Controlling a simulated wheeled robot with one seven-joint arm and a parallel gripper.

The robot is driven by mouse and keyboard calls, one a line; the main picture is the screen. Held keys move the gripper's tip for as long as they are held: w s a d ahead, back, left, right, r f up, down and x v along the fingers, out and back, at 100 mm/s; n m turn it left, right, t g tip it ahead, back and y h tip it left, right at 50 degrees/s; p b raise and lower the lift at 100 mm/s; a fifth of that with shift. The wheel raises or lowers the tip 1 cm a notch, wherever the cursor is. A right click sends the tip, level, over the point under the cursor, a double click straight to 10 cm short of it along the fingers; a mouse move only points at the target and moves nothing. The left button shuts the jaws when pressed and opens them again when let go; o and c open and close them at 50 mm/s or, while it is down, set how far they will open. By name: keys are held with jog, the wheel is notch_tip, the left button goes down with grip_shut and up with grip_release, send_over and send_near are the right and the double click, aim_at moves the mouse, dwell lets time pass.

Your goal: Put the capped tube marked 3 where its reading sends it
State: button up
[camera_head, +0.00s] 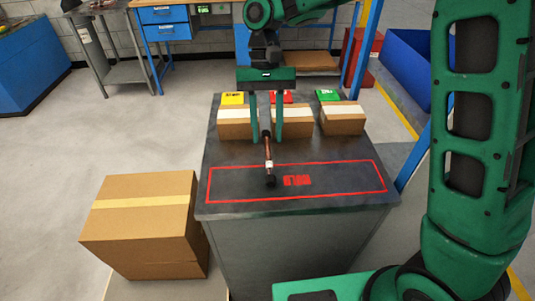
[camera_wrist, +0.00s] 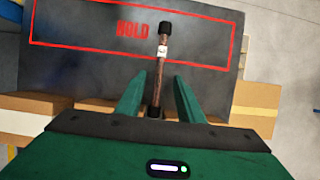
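A copper tube (camera_head: 268,152) with black end caps and a white label shows at the dark-topped bench, its near end over the red-outlined HOLD area (camera_head: 325,185). The label's mark is too small to read. In the wrist view the tube (camera_wrist: 158,75) runs lengthwise between my fingers. My gripper (camera_head: 266,138) is above the bench, pointing down, fingers spread on both sides of the tube. In the wrist view my gripper (camera_wrist: 159,82) shows a gap between each finger and the tube. I cannot tell whether the tube lies flat on the bench.
Three cardboard boxes stand along the bench's far side: left (camera_head: 234,130), middle (camera_head: 299,127) and right (camera_head: 343,126). Yellow (camera_head: 232,98), red (camera_head: 287,97) and green (camera_head: 327,95) pieces show behind them. A large carton (camera_head: 140,225) stands left of the bench.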

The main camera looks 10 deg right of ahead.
aim_at(268, 152)
jog(key=shift+x, duration=2)
jog(key=shift+d, duration=0.1)
grip_shut()
jog(key=shift+w, duration=0.1)
